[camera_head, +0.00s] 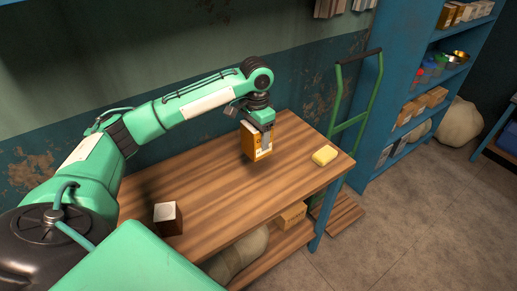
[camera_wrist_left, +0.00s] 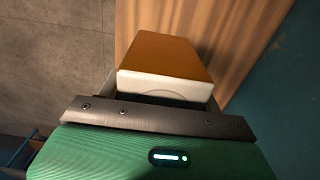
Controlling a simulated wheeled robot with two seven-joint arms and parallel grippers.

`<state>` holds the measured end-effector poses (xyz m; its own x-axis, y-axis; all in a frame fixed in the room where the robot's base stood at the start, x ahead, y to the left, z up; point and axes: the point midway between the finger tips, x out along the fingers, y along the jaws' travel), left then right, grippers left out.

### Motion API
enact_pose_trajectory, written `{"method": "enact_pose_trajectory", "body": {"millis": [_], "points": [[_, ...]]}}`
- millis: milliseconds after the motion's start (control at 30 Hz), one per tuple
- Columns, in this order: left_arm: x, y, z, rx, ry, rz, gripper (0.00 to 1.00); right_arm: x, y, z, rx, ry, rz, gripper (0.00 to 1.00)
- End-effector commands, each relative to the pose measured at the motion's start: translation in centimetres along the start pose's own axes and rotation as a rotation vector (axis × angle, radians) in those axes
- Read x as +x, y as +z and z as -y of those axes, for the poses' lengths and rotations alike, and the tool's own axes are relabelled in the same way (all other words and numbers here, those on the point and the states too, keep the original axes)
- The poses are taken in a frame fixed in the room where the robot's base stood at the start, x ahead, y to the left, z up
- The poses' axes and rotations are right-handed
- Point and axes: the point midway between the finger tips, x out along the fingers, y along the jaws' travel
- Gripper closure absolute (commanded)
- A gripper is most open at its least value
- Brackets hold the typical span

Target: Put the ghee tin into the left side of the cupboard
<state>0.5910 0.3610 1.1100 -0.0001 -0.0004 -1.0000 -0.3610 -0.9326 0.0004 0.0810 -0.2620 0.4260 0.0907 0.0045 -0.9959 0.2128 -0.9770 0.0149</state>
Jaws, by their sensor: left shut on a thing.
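The ghee tin, as I take it, is an orange box with a white end (camera_head: 251,143); it also shows in the left wrist view (camera_wrist_left: 165,58). My left gripper (camera_head: 262,128) is shut on it from above, over the far part of the wooden table. The tin is roughly upright; I cannot tell whether its base is clear of the tabletop. The fingers partly hide it. The blue cupboard (camera_head: 364,117) stands at the right with open shelves; its left side panel faces me and hides part of the inside. My right gripper is not in view.
A yellow block (camera_head: 325,156) lies near the wooden table's (camera_head: 222,192) right end. A dark brown box with a pale top (camera_head: 168,218) stands at the near left. A green hand truck (camera_head: 354,122) stands between table and cupboard. Cupboard shelves hold boxes and bowls. The floor at right is open.

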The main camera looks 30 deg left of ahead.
Motion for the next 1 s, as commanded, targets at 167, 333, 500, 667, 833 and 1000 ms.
{"method": "enact_pose_trajectory", "body": {"millis": [167,333,500,667,833,1000], "points": [[-1.3,0.0,0.0,0.001,-0.001,-0.002,0.75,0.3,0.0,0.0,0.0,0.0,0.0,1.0],[-1.3,0.0,-0.5,-0.004,-0.002,0.0,0.75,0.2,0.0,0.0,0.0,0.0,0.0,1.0],[-0.1,0.5,-3.4,-0.055,-0.014,0.001,0.75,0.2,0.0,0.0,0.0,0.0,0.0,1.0],[1.8,1.8,-8.2,-0.148,-0.023,0.0,0.75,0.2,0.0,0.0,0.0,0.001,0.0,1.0],[3.6,3.9,-13.3,-0.247,-0.02,-0.004,0.75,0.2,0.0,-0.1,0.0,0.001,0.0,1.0],[4.7,5.8,-16.8,-0.323,-0.008,-0.003,0.75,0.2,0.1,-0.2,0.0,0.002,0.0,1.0]]}}
